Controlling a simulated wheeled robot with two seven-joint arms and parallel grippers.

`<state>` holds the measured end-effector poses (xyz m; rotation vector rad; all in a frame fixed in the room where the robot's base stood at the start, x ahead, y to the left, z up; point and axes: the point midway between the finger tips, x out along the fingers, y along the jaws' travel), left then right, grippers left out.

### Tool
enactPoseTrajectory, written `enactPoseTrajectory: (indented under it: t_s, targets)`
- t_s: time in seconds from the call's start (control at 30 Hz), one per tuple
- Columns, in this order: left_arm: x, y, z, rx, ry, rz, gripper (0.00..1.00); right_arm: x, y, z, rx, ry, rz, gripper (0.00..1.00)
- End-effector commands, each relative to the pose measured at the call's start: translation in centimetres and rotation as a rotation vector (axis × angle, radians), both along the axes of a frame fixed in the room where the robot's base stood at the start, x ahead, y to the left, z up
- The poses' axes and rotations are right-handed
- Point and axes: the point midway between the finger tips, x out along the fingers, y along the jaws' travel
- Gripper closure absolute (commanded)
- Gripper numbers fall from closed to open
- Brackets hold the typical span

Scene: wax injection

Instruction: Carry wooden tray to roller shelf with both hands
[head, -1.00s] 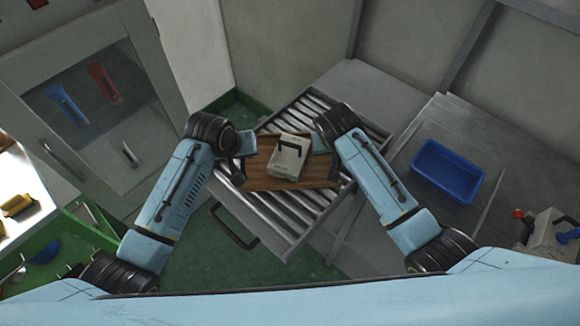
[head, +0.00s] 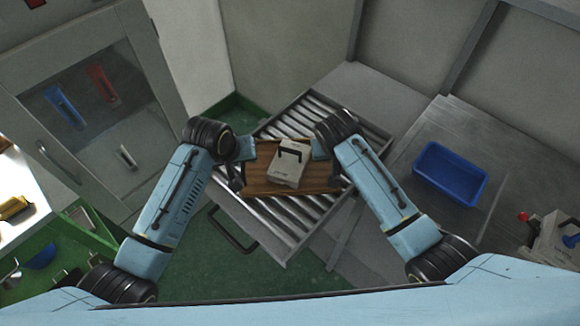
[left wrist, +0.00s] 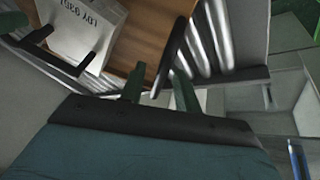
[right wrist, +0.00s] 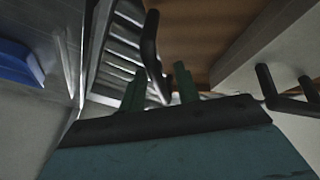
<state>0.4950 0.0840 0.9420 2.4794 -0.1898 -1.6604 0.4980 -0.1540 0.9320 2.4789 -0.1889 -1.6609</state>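The wooden tray (head: 262,187) lies over the rollers of the roller shelf (head: 231,203), with a pale box-shaped mould (head: 287,166) with a black handle on it. The tray also shows in the left wrist view (left wrist: 150,35) and right wrist view (right wrist: 195,35). My left gripper (left wrist: 160,80) is at the tray's left end; its fingers are apart, with a black tray handle (left wrist: 172,55) between them and gaps beside it. My right gripper (right wrist: 160,83) is at the right end, fingers likewise apart around the other black handle (right wrist: 150,45). Finger contact is not visible.
A blue bin (head: 449,174) stands on the grey table to the right, with another pale mould (head: 553,240) at the far right. A glass-fronted cabinet (head: 85,110) stands at the left. Walls close in behind the shelf. Green floor shows below the shelf.

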Motion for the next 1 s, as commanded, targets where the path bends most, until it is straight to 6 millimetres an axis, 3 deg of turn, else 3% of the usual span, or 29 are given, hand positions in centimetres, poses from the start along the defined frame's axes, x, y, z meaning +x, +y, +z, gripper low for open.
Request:
enactPoseTrajectory:
  t_s: [0.53, 0.77, 1.0]
  targets:
    - [-3.6, 1.8, 8.7, 0.0, -0.003, 0.001, 0.68, 0.0, 0.0, 0.0, 0.0, 0.0, 0.0, 0.68]
    - [-4.2, 2.1, 10.0, 0.001, 0.0, 0.0, 0.68, -0.1, 0.1, 0.3, 0.001, -0.001, 0.001, 0.68]
    - [-4.2, 2.1, 10.0, 0.001, 0.0, 0.0, 0.68, -1.3, 0.8, 3.2, 0.003, -0.004, 0.001, 0.68]
